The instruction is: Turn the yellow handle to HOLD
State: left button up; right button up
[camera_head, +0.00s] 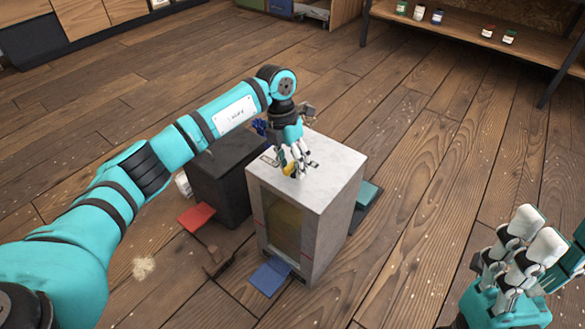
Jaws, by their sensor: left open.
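The yellow handle (289,170) is small and sits on the light grey top of a box-shaped unit (335,180), near its left part. My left gripper (296,168) is open and points down right over the handle, with its fingertips close around or beside it. I cannot tell whether they touch it. The fingers hide part of the handle, so its exact direction is unclear. Dark markings show on the top beside the fingers, but I cannot read a HOLD label. My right gripper (525,245) is at the lower right, far from the unit; its finger gap is unclear.
A black box (220,180) stands close to the left of the unit. Red (197,217), blue (269,277) and teal (368,193) flat pieces lie low around them. A wooden shelf (460,30) with small jars stands at the back right.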

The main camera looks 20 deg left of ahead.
pick_arm(q)
jog(key=shift+f, duration=0.3)
jog(key=shift+c, duration=0.4)
grip_shut()
jog(key=shift+d, duration=0.1)
